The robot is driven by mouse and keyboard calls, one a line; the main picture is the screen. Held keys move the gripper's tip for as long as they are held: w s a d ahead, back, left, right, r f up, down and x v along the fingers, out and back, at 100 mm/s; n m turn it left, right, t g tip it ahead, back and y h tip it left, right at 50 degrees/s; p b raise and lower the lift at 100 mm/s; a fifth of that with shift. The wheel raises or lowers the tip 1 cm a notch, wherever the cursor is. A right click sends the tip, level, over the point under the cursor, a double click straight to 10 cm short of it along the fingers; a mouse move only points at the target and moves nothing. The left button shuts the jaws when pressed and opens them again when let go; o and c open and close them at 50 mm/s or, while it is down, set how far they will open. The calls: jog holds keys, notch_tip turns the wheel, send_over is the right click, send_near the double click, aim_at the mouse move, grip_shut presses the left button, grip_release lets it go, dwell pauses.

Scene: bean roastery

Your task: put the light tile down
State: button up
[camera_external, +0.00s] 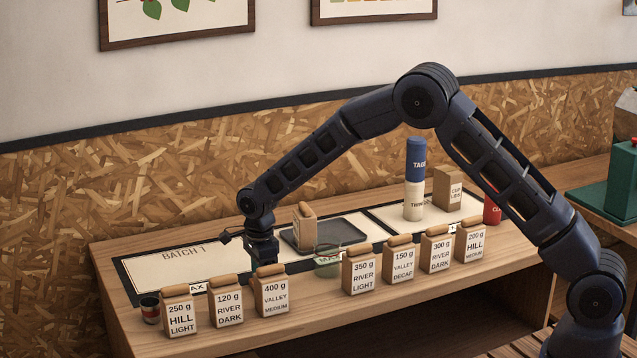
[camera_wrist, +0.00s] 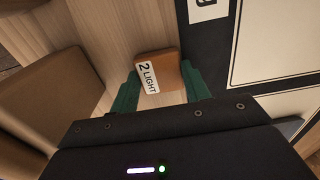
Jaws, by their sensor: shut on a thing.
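My gripper (camera_wrist: 160,86) is shut on the light tile (camera_wrist: 158,72). In the wrist view, the tile is a small brown block with a white label reading "2 LIGHT", between my two green fingers. Bare wood tabletop shows around it, beside the dark border of a mat. I cannot tell whether the tile touches the tabletop. In the external view, my gripper (camera_external: 262,246) points down just behind the 400 g Valley Medium bag (camera_external: 272,293), at the front right of the "BATCH 1" mat (camera_external: 160,270). My fingertips and the tile are hidden there.
A row of labelled bags lines the front of the counter (camera_external: 125,315), with a gap between the 400 g and 350 g River Light (camera_external: 359,275) bags. A glass jar (camera_external: 327,262) and a dark tray (camera_external: 345,232) carrying a bag (camera_external: 305,228) stand right of my gripper.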

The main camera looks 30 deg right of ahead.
jog(key=shift+f, duration=0.15)
jog(key=o, duration=1)
